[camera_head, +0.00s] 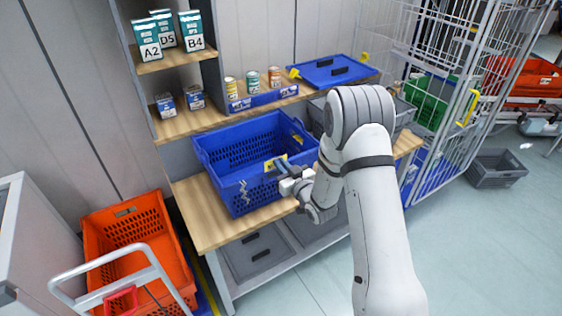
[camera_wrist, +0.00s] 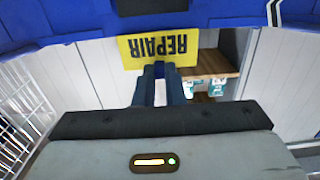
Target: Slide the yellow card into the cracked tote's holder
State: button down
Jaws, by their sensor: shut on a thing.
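The cracked tote is a blue crate (camera_head: 236,185) on the wooden bench, with a pale zigzag crack mark on its front wall. The crack also shows at the top right of the wrist view, on the blue wall (camera_wrist: 225,12). My gripper (camera_wrist: 159,70) is shut on the yellow card (camera_wrist: 180,52), which reads REPAIR upside down there. In the head view my gripper (camera_head: 279,170) and the card (camera_head: 270,164) are at the tote's front wall, right of the crack. A dark patch (camera_wrist: 137,7), perhaps the holder, shows above the card. I cannot tell whether the card touches it.
A shelf with cans (camera_head: 252,82) and boxes (camera_head: 193,32) stands behind the tote. A blue lid (camera_head: 330,70) lies at the back right. An orange tote (camera_head: 130,225) is at lower left, and a wire cage (camera_head: 440,90) at right.

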jog(key=shift+f+b, duration=0.5)
jog(key=shift+b, duration=0.2)
jog(key=shift+b, duration=0.7)
dwell(0.6)
jog(key=shift+f+b, duration=1.8)
jog(key=shift+b, duration=0.65)
jog(key=c, duration=1.4)
grip_release()
jog(key=shift+c, duration=0.2)
